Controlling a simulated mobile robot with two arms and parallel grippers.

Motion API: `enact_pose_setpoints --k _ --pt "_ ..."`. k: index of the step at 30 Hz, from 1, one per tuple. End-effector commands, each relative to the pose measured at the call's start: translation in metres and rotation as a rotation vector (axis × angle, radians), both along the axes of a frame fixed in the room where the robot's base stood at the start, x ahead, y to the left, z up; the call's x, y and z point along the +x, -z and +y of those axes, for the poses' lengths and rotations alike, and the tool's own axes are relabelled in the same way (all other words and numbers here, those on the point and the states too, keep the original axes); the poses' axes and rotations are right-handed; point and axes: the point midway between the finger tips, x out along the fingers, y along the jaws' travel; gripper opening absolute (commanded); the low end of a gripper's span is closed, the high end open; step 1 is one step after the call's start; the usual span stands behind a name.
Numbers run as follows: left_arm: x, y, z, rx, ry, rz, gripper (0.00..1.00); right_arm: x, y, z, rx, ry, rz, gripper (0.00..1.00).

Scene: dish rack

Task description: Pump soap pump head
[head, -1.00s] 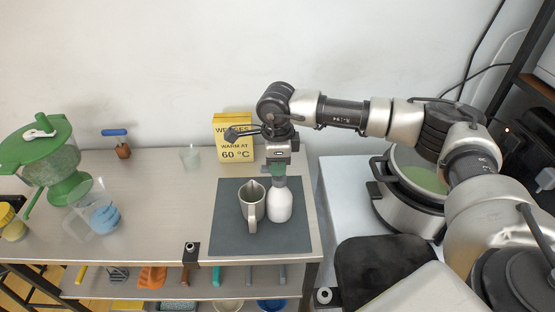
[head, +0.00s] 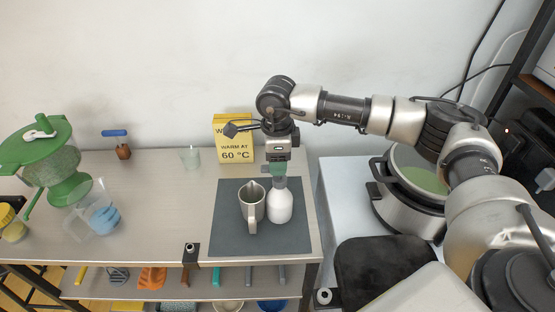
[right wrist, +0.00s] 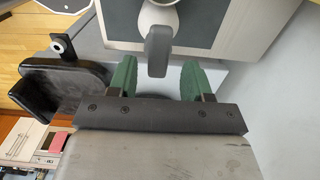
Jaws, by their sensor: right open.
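The white soap bottle (head: 280,206) stands upright on the dark grey mat (head: 232,240), right beside a metal pitcher (head: 247,203). My right gripper (head: 278,170) points down directly over the bottle, its green fingers around or just above the bottle's top. In the right wrist view the green fingers (right wrist: 158,80) are apart. My left gripper is not in view.
A yellow sign (head: 234,140) stands behind the mat, close to my right gripper. A large pot (head: 405,210) stands right of the table, under my right arm. A green-lidded container (head: 45,155) and a clear jug with blue contents (head: 102,214) stand at left.

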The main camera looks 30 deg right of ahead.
Motion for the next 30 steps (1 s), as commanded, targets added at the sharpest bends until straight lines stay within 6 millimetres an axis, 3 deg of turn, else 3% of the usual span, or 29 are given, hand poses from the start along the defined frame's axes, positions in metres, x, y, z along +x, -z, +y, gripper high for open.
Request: enact_pose_setpoints --k 19,30 --pt "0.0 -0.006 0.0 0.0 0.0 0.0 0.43 0.0 -0.012 0.0 -0.001 0.0 0.0 0.49" --pt "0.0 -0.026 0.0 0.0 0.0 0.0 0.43 0.0 -0.047 0.0 0.0 0.0 0.0 0.49"
